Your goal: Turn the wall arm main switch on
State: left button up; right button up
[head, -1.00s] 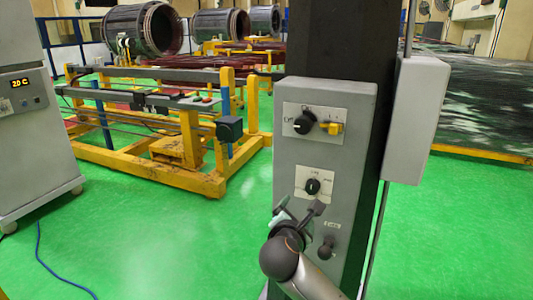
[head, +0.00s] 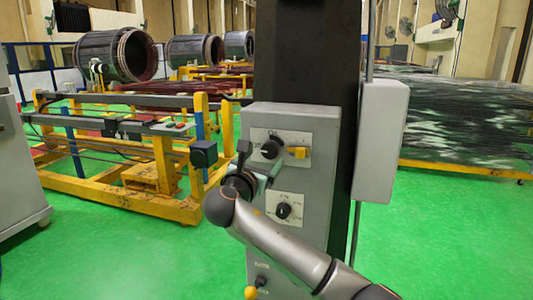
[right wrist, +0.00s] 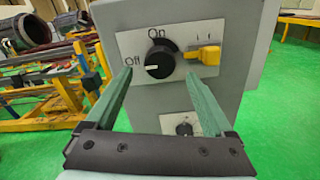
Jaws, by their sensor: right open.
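The grey control box (head: 300,115) stands on a dark column. Its top plate carries a black rotary switch (head: 271,148) with a yellow part (head: 298,152) to its right. In the right wrist view the black switch (right wrist: 160,61) sits between "Off" at its left and "On" above; its white mark points to the lower left, toward "Off". My right gripper (head: 260,165) is in front of the box, just below the switch. In the right wrist view its two green fingers (right wrist: 158,85) are apart, one on each side below the switch, with nothing between them. My left gripper is not in view.
A second black knob (head: 283,211) sits lower on the box, and a yellow-tipped lever (head: 252,292) is near its bottom. A light grey box (head: 380,140) is at the column's right. A yellow frame (head: 150,170) stands at the left.

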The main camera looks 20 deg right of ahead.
aim_at(268, 153)
jog(key=shift+x, duration=1.7)
jog(key=shift+c, duration=0.3)
jog(key=c, duration=1.3)
